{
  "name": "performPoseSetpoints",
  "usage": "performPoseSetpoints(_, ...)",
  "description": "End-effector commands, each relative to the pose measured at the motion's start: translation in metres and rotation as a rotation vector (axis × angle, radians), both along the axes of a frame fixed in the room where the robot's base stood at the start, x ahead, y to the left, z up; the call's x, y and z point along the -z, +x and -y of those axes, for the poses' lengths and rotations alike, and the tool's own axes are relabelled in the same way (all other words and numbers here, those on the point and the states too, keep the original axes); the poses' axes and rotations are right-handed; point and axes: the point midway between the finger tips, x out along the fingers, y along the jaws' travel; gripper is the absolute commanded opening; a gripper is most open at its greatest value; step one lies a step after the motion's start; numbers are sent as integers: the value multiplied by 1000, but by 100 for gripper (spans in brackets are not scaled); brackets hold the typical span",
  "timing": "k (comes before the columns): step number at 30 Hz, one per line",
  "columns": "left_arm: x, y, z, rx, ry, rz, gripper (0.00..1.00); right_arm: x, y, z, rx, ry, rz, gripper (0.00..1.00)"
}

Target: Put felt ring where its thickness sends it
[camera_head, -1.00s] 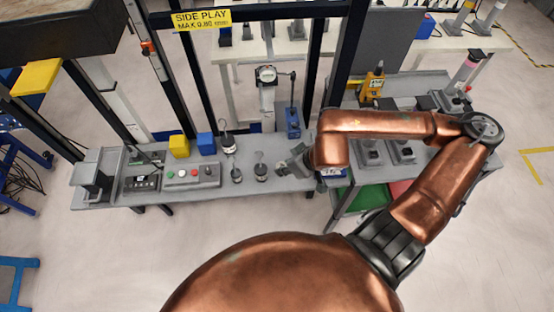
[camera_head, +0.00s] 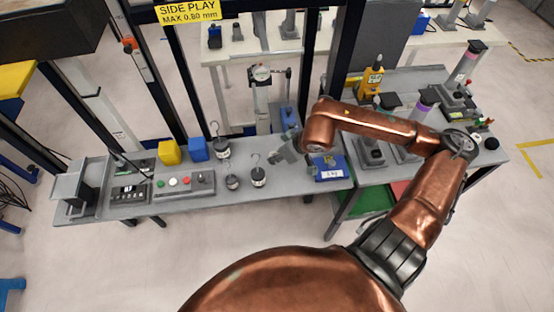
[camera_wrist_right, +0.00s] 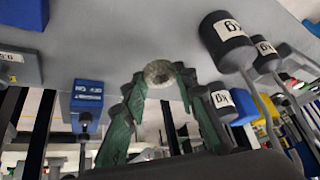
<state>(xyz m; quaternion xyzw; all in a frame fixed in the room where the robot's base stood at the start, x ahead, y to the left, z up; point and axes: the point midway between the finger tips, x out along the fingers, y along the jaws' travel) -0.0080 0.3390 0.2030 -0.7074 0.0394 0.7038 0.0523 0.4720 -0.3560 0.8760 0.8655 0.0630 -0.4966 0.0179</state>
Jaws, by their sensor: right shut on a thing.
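The felt ring (camera_wrist_right: 159,72), pale grey and round with a dark hole, sits between the fingertips of my right gripper (camera_wrist_right: 158,82) in the right wrist view. The green-padded fingers are closed on it. In the head view my right gripper (camera_head: 285,150) is over the back right part of the grey bench (camera_head: 205,202), right of the hooked weights; the ring is too small to make out there. A dial gauge on a stand (camera_head: 261,76) is behind the bench. My left gripper is not in view.
Several dark hooked weights (camera_head: 258,177) stand near the gripper; they show large in the wrist view (camera_wrist_right: 228,42). A button panel (camera_head: 185,184), yellow block (camera_head: 169,152) and blue block (camera_head: 198,149) are to the left. A blue labelled box (camera_head: 329,168) is on the right.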

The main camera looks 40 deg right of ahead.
Motion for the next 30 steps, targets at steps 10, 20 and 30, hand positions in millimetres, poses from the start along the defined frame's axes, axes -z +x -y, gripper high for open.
performPoseSetpoints(10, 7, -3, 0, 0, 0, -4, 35, 39, 6, 3, 0, 0, 0, 11)
performPoseSetpoints(20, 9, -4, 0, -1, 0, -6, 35, 42, 6, 4, 0, -1, -1, 11)
performPoseSetpoints(30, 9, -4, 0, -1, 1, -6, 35, 42, 6, 3, 0, -1, 0, 45)
